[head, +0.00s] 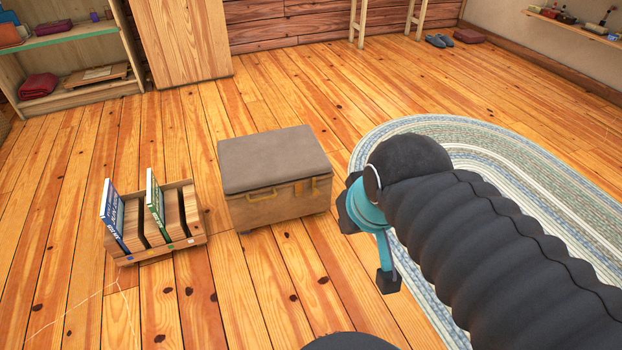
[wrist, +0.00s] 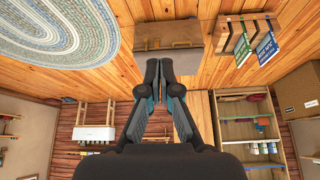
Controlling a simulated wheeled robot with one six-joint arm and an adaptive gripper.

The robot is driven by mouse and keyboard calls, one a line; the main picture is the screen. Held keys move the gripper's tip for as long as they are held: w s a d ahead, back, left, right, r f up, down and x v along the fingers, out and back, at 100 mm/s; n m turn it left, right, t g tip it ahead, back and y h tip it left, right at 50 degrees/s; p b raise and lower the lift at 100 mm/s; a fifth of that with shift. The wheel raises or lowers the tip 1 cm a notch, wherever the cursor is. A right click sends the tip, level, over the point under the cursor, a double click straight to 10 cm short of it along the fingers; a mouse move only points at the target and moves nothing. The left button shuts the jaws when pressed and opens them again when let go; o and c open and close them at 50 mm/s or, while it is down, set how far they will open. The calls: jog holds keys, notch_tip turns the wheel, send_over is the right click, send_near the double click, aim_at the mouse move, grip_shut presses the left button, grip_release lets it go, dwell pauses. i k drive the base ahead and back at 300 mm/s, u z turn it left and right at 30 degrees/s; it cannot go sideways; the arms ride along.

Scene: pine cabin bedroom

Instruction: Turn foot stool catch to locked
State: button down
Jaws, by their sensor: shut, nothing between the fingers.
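The foot stool (head: 275,170) is a brown box with a grey-brown padded lid, and its lid looks closed. A yellow bar handle (head: 262,195) is on its front. A small yellowish catch (head: 314,187) sits right of the handle, near the front's right end; its setting is too small to tell. In the wrist view, upside down, the stool (wrist: 200,34) lies beyond my fingertips. My gripper (wrist: 165,68) is shut and empty, its fingers together. In the head view my gripper (head: 368,220) is right of the stool, apart from it, partly hidden by my arm.
A wooden rack (head: 187,225) with two upright books stands left of the stool. A braided oval rug (head: 530,180) lies to the right. Shelves (head: 75,100) and a wooden cabinet (head: 185,40) stand at the back. The floor before the stool is bare planks.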

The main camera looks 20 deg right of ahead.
aim_at(315, 192)
jog(key=u, duration=2.05)
jog(key=k, duration=1)
jog(key=z, duration=1.2)
jog(key=i, duration=0.5)
jog(key=z, duration=0.05)
